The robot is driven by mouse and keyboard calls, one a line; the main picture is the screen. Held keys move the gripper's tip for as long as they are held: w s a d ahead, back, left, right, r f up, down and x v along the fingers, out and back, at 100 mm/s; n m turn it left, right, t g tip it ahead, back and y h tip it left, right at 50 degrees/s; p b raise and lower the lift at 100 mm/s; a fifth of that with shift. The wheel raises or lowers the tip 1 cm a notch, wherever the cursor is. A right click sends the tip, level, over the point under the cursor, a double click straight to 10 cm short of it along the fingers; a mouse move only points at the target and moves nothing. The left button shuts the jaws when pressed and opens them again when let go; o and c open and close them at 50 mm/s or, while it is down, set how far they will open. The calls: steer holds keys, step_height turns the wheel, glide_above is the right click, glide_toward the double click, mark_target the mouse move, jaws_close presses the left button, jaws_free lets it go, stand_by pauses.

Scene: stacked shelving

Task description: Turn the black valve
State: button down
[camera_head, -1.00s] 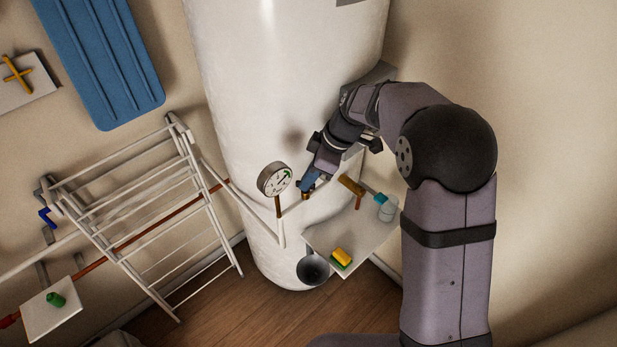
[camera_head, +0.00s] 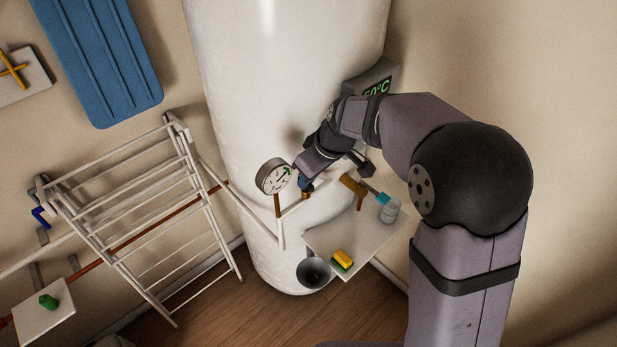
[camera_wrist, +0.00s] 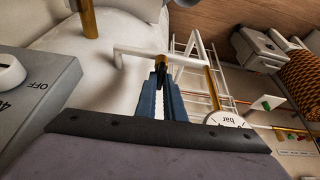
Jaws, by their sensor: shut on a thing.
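In the head view my gripper (camera_head: 304,182) reaches down from the upper right to the pipe on the white tank, just right of the pressure gauge. The valve itself is mostly hidden there behind the fingers, with a bit of brass below them.
The round gauge (camera_head: 274,177) stands close left of my gripper. A drying rack (camera_head: 140,215) stands left.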

steer(key=shift+m, duration=0.4)
steer(key=c, duration=1.9)
jaws_free()
steer(key=shift+o, duration=0.2)
steer(key=b+v, duration=0.1)
steer(key=v, duration=0.6)
steer(key=shift+b, duration=0.4)
steer(key=shift+s+r, duration=0.1)
